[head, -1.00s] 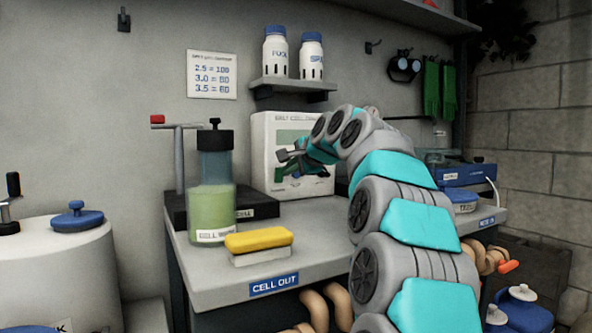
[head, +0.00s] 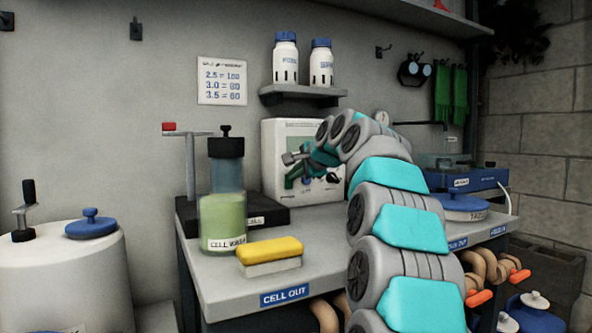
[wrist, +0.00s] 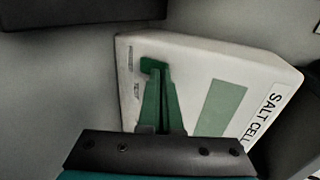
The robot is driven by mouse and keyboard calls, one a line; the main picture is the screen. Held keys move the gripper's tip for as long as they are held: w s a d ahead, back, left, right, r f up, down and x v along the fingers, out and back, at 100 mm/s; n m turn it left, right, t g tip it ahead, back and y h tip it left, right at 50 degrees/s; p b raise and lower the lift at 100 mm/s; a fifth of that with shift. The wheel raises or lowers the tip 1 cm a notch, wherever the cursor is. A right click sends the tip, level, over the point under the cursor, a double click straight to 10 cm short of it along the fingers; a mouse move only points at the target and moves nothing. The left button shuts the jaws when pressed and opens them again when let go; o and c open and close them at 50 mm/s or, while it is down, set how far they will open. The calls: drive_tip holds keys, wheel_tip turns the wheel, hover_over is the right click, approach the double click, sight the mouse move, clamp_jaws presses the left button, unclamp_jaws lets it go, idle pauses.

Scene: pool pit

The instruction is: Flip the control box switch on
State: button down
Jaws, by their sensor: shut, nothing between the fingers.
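The white control box (head: 272,165) stands against the wall at the back of the bench, with a green panel on its front. In the wrist view the box (wrist: 205,62) is tilted and shows a label reading "SALT CELL". My gripper (head: 290,158) is in front of the box's left part. In the wrist view my gripper (wrist: 158,85) has its green fingers together and empty, over the box face near its left edge. I cannot tell whether they touch it.
A green-filled cylinder (head: 223,222) and a yellow sponge-like block (head: 270,250) stand on the bench left of my arm. A shelf (head: 300,92) with two white bottles hangs above the box. A blue device (head: 465,180) sits at the bench's right.

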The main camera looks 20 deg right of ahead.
drive_tip(key=shift+w+r+g, duration=0.1)
drive_tip(key=shift+w+g, duration=0.1)
drive_tip(key=shift+g, duration=0.1)
drive_tip(key=shift+p, duration=0.3)
drive_tip(key=shift+r+p, duration=0.85)
drive_tip(key=shift+s, duration=0.1)
